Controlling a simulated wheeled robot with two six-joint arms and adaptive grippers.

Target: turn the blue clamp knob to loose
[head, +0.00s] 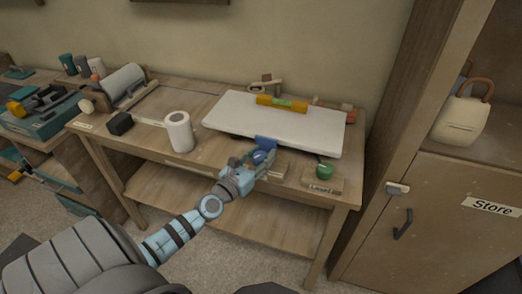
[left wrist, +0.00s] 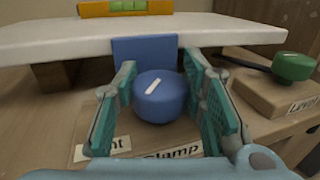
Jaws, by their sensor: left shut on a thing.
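The blue clamp knob (left wrist: 160,97) is round, with a white line on top that points up and slightly right in the left wrist view. It sits on a wooden base with a "Clamp" label (left wrist: 172,151); a second label to the left is partly hidden. A blue upright plate (left wrist: 147,60) stands right behind it, at the edge of the white board (head: 270,122). My left gripper (head: 258,161) is at the knob, with its teal fingers (left wrist: 163,108) on both sides, shut on it. In the head view the gripper partly hides the knob. My right gripper is not in view.
A green knob (head: 324,171) on a block labelled "Level" stands to the right. An orange level (head: 281,103) lies on the board. A white roll (head: 179,132) and a black block (head: 119,123) stand to the left. A store cabinet (head: 450,215) is at the right.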

